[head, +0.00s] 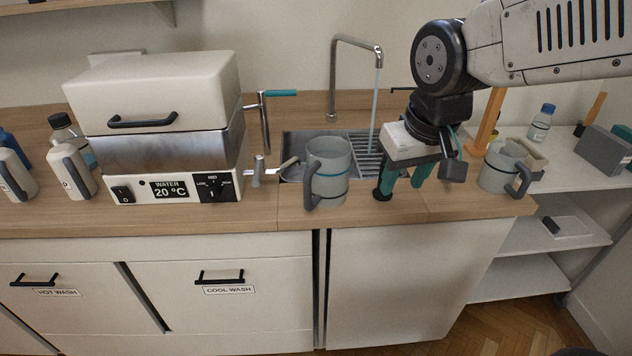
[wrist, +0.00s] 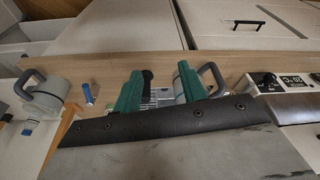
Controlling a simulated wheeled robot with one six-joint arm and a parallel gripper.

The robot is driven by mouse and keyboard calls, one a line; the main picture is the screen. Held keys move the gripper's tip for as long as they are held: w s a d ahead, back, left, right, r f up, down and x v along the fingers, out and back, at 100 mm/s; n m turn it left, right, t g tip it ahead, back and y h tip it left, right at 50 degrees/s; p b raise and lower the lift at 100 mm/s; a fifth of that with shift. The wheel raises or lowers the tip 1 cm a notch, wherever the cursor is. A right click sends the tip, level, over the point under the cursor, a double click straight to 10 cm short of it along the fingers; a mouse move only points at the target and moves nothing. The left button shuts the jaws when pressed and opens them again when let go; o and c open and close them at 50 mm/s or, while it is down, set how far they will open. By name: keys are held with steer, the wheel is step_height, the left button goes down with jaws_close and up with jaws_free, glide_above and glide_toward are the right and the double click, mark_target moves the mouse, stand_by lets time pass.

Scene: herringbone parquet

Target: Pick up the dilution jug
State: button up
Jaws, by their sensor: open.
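Two grey jugs with dark handles stand upright on the wooden counter; I cannot tell for certain which is the dilution jug. One jug (head: 333,178), with a blue line round it, stands in front of the sink; the other jug (head: 494,172) stands at the counter's right end. My gripper (head: 403,182) is open between them, its teal fingers pointing down and apart from both jugs. In the wrist view, my gripper (wrist: 160,75) partly hides the blue-lined jug (wrist: 187,92), whose handle shows beside the right finger. The other jug (wrist: 48,98) is at the left there.
A water bath (head: 165,140) reading 20 °C stands left of the sink (head: 294,147). A tap (head: 334,75) runs water into it. Pale bottles (head: 73,172) stand at the far left. White shelves (head: 585,178) are at the right. The counter's front strip is largely clear.

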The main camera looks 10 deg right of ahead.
steer(key=n+t+y, duration=0.1)
steer(key=n, duration=0.1)
glide_above(309, 188)
steer(key=s+d, duration=0.1)
steer(key=s, duration=0.1)
steer(key=f, duration=0.4)
steer(key=shift+w+f, duration=0.2)
steer(key=shift+f, duration=0.1)
steer(key=x, duration=0.8)
steer(key=shift+s+a, duration=0.15)
jaws_close()
